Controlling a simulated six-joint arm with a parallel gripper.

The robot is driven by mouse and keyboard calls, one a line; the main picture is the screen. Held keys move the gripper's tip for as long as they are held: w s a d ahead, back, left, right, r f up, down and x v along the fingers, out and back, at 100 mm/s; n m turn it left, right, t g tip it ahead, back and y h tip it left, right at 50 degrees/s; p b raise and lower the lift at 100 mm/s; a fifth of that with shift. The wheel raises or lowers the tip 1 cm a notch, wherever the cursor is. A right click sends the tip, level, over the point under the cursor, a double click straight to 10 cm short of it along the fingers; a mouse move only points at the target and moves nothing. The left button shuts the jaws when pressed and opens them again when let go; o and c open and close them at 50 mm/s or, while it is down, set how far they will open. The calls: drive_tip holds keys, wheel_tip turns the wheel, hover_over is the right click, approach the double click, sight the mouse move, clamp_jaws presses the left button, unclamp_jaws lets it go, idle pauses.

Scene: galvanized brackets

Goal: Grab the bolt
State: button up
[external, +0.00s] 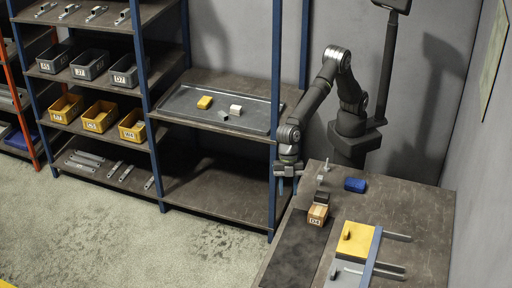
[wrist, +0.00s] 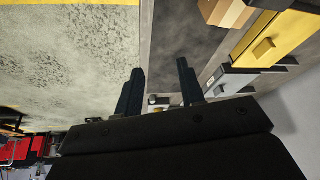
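A small silver upright piece that looks like the bolt (external: 327,164) stands near the back left of the workbench (external: 425,205). A second small silver piece (external: 320,178) is just in front of it; I cannot tell for sure which one is the bolt. My gripper (external: 287,188) hangs with its fingers down at the left edge of the workbench, left of both pieces and apart from them. In the wrist view my gripper (wrist: 160,88) is open, with a clear gap between its dark fingers. A small pale thing shows low between them, too small to identify.
A shelf rack with a metal tray (external: 180,108) stands left. A dark mat (external: 300,250) is clear.

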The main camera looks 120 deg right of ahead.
drive_tip(key=s+d+r+m+g+h, duration=0.1)
drive_tip(key=s+d+r, duration=0.25)
drive_tip(key=s, duration=0.45)
drive_tip(key=s+d+r+h, duration=0.1)
drive_tip(key=s+d+r, duration=0.1)
drive_tip(key=s+d, duration=0.45)
drive_tip(key=m+h, duration=0.1)
drive_tip(key=h, duration=0.1)
hover_over(327, 167)
drive_tip(key=shift+g, duration=0.3)
drive_tip(key=f, duration=1.7)
drive_tip(key=shift+s+d+f, duration=0.2)
drive_tip(key=shift+d+f, duration=0.1)
drive_tip(key=shift+f, duration=0.1)
clamp_jaws()
